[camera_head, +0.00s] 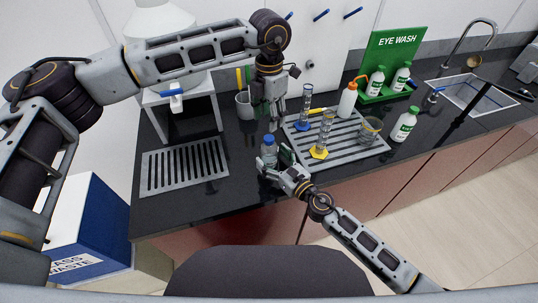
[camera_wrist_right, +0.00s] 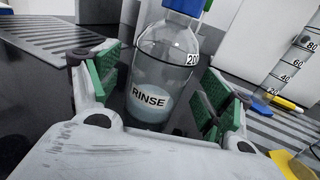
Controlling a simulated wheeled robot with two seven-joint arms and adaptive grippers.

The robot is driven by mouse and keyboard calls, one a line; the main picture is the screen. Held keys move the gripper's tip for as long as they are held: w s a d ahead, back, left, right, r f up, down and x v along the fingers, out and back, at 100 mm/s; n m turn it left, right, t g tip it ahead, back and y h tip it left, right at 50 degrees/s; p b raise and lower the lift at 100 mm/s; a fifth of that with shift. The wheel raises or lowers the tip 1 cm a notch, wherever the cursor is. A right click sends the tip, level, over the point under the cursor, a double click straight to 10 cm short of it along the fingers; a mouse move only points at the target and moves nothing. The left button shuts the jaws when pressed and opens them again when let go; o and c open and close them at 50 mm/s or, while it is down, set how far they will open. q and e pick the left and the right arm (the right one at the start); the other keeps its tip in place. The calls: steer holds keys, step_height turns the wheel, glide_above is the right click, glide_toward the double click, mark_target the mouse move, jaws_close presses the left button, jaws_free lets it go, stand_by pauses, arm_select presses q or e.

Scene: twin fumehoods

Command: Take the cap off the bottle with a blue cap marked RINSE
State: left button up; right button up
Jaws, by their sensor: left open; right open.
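The clear bottle marked RINSE (camera_head: 269,153) stands upright on the dark counter, with its blue cap (camera_head: 269,139) on. In the right wrist view the bottle (camera_wrist_right: 160,65) shows its RINSE label, some liquid low inside and part of the blue cap (camera_wrist_right: 186,6). My right gripper (camera_head: 276,164) is open, low at the bottle, with a green-padded finger (camera_wrist_right: 102,75) on each side; gaps show between pads and glass. My left gripper (camera_head: 272,120) is open and points down, above and slightly behind the cap. Whether it touches the cap cannot be told.
A grey tray (camera_head: 353,152) to the right holds blue- and yellow-based cylinders, a wash bottle (camera_head: 347,100) and a beaker (camera_head: 370,130). A grey cup (camera_head: 244,104) stands behind left. A slotted grille (camera_head: 185,168) lies left. A white bottle (camera_head: 404,125) and the sink are farther right.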

steer(key=shift+w+a, duration=0.45)
steer(key=shift+w, duration=0.1)
jaws_close()
stand_by(0.5)
arm_select(q)
steer(key=shift+m, duration=0.3)
